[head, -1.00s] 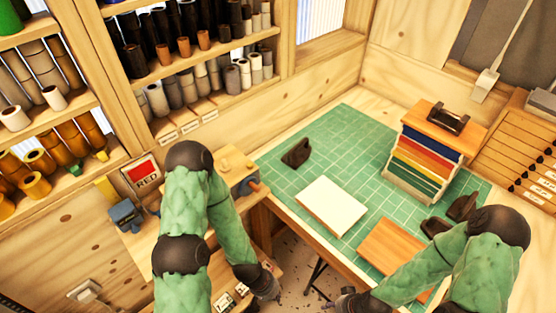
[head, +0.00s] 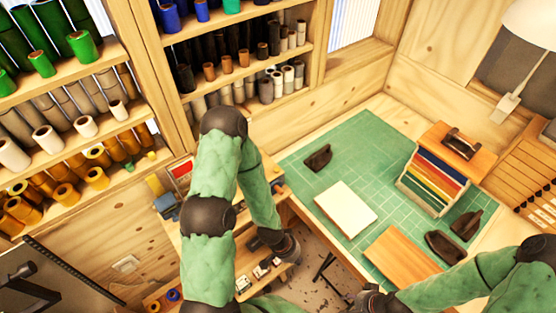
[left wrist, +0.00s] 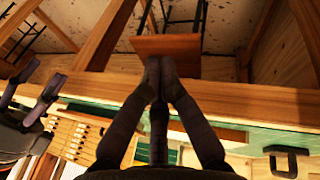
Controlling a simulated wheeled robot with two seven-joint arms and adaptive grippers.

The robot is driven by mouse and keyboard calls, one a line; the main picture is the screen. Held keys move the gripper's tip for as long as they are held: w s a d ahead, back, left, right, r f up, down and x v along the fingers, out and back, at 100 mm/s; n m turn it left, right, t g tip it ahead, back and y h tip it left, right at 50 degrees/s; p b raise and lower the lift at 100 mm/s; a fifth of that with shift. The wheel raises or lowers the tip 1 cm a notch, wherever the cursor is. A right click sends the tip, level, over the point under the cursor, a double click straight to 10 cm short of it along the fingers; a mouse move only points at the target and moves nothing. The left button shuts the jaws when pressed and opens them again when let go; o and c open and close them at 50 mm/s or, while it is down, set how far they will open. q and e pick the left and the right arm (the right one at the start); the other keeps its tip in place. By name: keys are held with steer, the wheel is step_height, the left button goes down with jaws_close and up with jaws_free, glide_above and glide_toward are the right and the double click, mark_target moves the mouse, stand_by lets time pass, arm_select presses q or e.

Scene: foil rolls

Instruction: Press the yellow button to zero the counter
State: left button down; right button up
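A small yellow piece (head: 155,185) shows at the left end of the bench, partly cut off by other things; I cannot tell whether it is the button. A small blue-grey device (head: 167,206) sits just in front of it. No counter display can be made out. My left gripper (head: 291,250) hangs past the bench's right end, well to the right of the yellow piece. In the left wrist view its fingertips (left wrist: 160,62) meet with nothing between them. My right gripper (head: 368,298) is low in the head view; in the left wrist view its fingers (left wrist: 42,78) stand apart, empty.
A green cutting mat (head: 360,145) covers the right table, with a white pad (head: 345,207), a wooden board (head: 402,256) and a rack of coloured sheets (head: 433,181). Shelves of rolls (head: 75,150) fill the left. My left arm hides part of the bench.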

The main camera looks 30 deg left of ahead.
arm_select(q)
steer(key=w+a+r+m+t+p, duration=0.2)
steer(key=w+a+r+m+p, duration=0.3)
steer(key=r, duration=0.3)
step_height(320, 180, up, 21)
steer(key=m+t+y, duration=0.2)
steer(key=m+t, duration=0.3)
steer(key=m, duration=1.8)
glide_above(274, 170)
steer(key=shift+d+f, duration=0.1)
steer(key=shift+f, duration=0.05)
arm_select(e)
step_height(274, 170, up, 7)
arm_select(q)
steer(key=shift+f, duration=0.15)
arm_select(e)
steer(key=shift+f, duration=0.2)
arm_select(q)
step_height(274, 170, down, 7)
steer(key=b, duration=0.5)
steer(key=shift+f+b, duration=0.75)
steer(key=shift+b, duration=0.2)
arm_select(e)
step_height(274, 170, down, 7)
steer(key=shift+f, duration=0.15)
